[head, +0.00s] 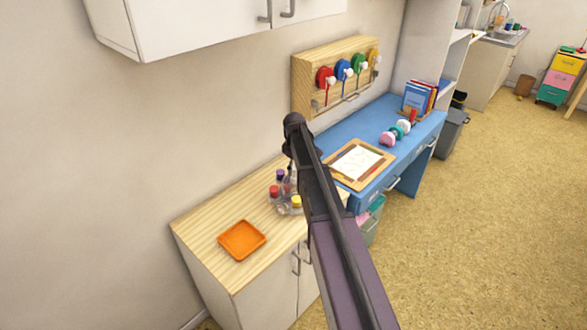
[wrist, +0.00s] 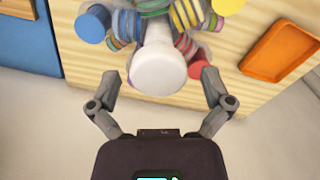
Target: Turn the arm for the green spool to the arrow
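The green spool (head: 358,63) is on the wooden wall board (head: 302,84), between the blue spool (head: 342,69) and the yellow spool (head: 374,57). A white knob shows at its front. Its arm and the arrow are too small to make out. My gripper (wrist: 158,76) is open in the wrist view, its fingers spread on either side of a white round-topped object (wrist: 158,62). I cannot tell whether they touch it. In the head view my gripper is mostly hidden behind my arm, low over the wooden cabinet and away from the board.
A blue desk (head: 365,126) below the board holds a paper board (head: 359,162) and books (head: 416,99). A white cupboard (head: 190,25) hangs above.

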